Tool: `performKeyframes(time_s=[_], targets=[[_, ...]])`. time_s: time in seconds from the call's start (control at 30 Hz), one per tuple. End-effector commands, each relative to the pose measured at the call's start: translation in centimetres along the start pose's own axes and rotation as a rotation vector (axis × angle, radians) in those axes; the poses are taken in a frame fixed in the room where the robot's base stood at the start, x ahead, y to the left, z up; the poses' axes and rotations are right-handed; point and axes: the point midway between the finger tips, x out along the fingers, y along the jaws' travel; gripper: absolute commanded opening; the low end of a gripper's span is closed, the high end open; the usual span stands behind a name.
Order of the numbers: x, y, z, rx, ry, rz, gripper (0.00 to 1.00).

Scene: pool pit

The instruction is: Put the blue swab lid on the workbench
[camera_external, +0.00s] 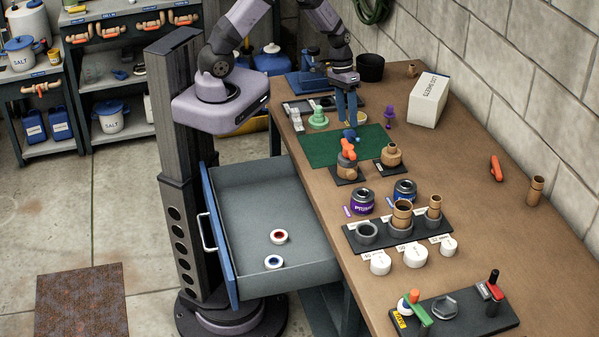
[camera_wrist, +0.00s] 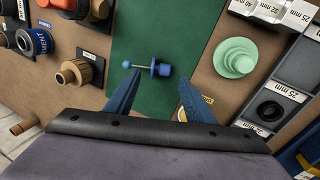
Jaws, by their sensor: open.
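The blue swab lid (camera_wrist: 164,70) has a knob, a disc and a thin pale rod with a small blue ball at its far end. In the wrist view it appears to lie on its side on the green mat (camera_wrist: 140,30), rod to the left. In the external view a small blue piece of it (camera_external: 349,133) shows below my gripper (camera_external: 347,112). The workbench (camera_external: 440,150) carries the mat. My gripper (camera_wrist: 155,95) is open, its two blue fingers pointing towards the lid, with nothing between them. I cannot tell the exact height above the lid.
An orange-handled valve (camera_external: 348,149) and brown fitting (camera_external: 391,155) stand near the mat. A purple piece (camera_external: 388,115) and green stepped part (camera_external: 318,118) flank it. Purple (camera_external: 362,202) and blue (camera_external: 404,190) cans stand nearer. The drawer (camera_external: 250,215) is open, holding two rings.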

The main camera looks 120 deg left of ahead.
Motion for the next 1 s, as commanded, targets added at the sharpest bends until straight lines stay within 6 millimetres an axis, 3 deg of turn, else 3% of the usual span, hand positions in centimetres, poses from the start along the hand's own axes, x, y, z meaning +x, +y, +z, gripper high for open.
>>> performKeyframes(time_s=[0.23,0.57,0.6,0.77,0.87,1.0], targets=[[2.4,0.0,0.1,0.001,-0.002,0.0,0.49],[3.0,-0.1,0.0,0.001,0.001,0.0,0.49],[3.0,-0.1,0.0,0.001,0.001,0.0,0.47],[3.0,-0.1,0.0,0.001,0.001,0.0,0.08],[3.0,-0.1,0.0,0.001,0.001,0.0,0.02],[3.0,-0.1,0.0,0.001,0.001,0.0,0.02]])
